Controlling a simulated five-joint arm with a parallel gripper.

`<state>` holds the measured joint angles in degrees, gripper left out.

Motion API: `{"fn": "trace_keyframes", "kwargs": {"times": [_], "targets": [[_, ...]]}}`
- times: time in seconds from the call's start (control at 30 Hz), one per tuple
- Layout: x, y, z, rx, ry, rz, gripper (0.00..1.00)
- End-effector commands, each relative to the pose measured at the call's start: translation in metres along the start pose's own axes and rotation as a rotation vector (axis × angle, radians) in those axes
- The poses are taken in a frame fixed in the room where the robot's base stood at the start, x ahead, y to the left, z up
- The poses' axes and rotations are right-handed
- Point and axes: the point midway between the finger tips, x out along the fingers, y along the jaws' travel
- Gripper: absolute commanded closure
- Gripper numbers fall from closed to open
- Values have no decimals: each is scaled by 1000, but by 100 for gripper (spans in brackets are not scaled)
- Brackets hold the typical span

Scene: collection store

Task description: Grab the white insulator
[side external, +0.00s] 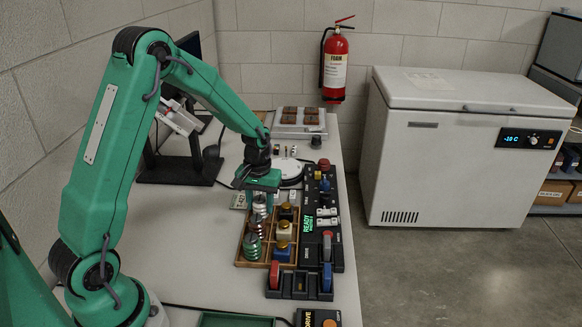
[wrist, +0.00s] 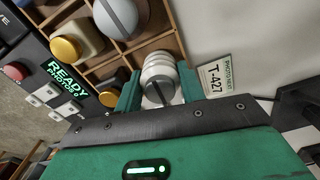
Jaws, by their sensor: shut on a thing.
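The white insulator (wrist: 158,68) is a ribbed white piece with a grey slotted metal end. In the wrist view it sits between the two green fingers of my gripper (wrist: 159,92), which are shut on it. In the side view my gripper (side external: 260,190) points down over the wooden compartment tray (side external: 248,265), with the white insulator (side external: 259,206) just below it, partly covered by the fingers. I cannot tell whether its base still touches the tray.
Knobbed blocks (side external: 284,230) fill neighbouring compartments. A black control panel (side external: 325,245) is to the right. A label card (wrist: 215,78) lies beside the tray.

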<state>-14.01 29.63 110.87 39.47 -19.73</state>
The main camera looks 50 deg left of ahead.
Motion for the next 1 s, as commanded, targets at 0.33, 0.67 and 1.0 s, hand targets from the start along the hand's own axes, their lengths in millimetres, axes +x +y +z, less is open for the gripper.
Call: {"fn": "trace_keyframes", "kwargs": {"times": [0.33,0.67,1.0], "targets": [[-40,3,2,2,4,1,86],[-74,41,49,6,3,1,86],[-100,68,83,2,1,1,86]]}}
